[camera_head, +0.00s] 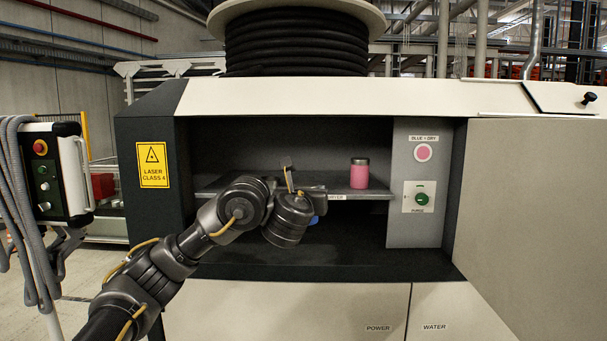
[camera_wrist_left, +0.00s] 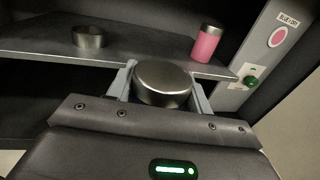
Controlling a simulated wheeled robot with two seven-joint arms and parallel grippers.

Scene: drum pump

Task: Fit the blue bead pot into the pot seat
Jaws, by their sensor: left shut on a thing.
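The blue bead pot (camera_head: 314,220) shows only as a small blue patch below my left gripper in the head view. In the left wrist view its round metal lid (camera_wrist_left: 162,82) sits between the two fingers of my left gripper (camera_wrist_left: 162,88), which is shut on it. The pot is in front of the shelf edge. A short metal ring (camera_wrist_left: 88,37), which looks like the pot seat, stands on the shelf, left of and beyond the pot. My wrist hides that spot in the head view. My right gripper is not in view.
A pink pot with a metal lid (camera_head: 359,174) stands on the shelf (camera_head: 375,195), to the right. Right of it, a grey panel carries a pink round indicator (camera_head: 424,152) labelled "BLUE = DRY" and a green purge knob (camera_head: 421,198). The recess walls enclose the shelf.

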